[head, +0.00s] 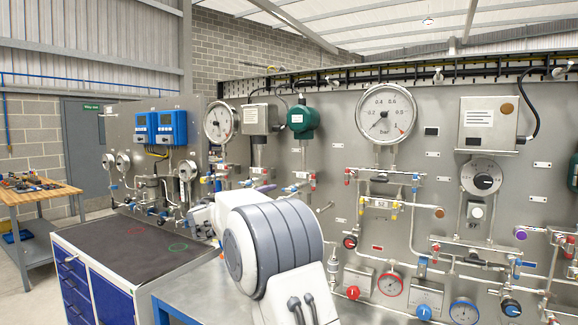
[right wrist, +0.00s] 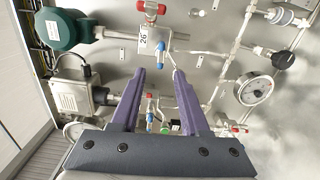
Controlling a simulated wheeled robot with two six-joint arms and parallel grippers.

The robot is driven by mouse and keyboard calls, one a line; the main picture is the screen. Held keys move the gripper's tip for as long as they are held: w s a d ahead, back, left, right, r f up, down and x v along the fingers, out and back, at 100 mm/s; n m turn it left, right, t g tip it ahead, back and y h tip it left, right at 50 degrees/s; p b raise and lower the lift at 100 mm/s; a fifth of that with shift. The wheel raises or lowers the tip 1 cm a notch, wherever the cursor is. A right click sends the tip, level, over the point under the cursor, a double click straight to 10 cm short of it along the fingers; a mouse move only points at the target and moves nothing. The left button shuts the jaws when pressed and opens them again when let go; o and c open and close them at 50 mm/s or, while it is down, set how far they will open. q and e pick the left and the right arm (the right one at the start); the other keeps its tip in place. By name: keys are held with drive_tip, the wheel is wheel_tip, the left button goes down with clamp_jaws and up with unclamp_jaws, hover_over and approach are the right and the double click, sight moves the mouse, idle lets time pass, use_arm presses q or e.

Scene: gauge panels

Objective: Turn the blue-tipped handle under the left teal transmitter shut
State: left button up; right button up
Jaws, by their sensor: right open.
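The left teal transmitter (head: 303,120) is mounted on the grey panel and also shows at upper left in the right wrist view (right wrist: 58,28). The fitting below it carries a red-tipped handle (right wrist: 150,8) and a blue-tipped handle (right wrist: 160,48), on either side of a tag reading 26. The blue tip shows in the head view (head: 290,189). My right gripper (right wrist: 158,72) is open, its purple fingers apart and empty. In the right wrist view the blue-tipped handle appears just beyond the fingertips, not visibly touched. My left gripper is not in view.
A grey box transmitter (right wrist: 80,100) neighbours the teal one; its fitting, with red and blue tips (right wrist: 150,118), appears between my fingers. A round gauge (right wrist: 255,90) and pipes are near. A dark-topped blue cabinet (head: 125,250) stands at left, its top mostly clear.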

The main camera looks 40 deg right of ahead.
sight(288, 191)
drive_tip(key=p+x, duration=0.6)
drive_tip(key=x, duration=0.3)
drive_tip(key=shift+d, duration=0.3)
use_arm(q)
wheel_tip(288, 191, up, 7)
use_arm(e)
drive_tip(key=shift+w+d+f, duration=0.1)
drive_tip(key=shift+w+d, duration=0.1)
drive_tip(key=shift+d, duration=0.1)
clamp_jaws()
drive_tip(key=b, duration=0.3)
drive_tip(key=shift+f+m, duration=0.3)
drive_tip(key=shift+b, duration=0.5)
drive_tip(key=shift+r, duration=0.15)
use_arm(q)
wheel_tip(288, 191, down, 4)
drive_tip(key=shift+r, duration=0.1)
use_arm(e)
drive_tip(key=shift+r, duration=0.1)
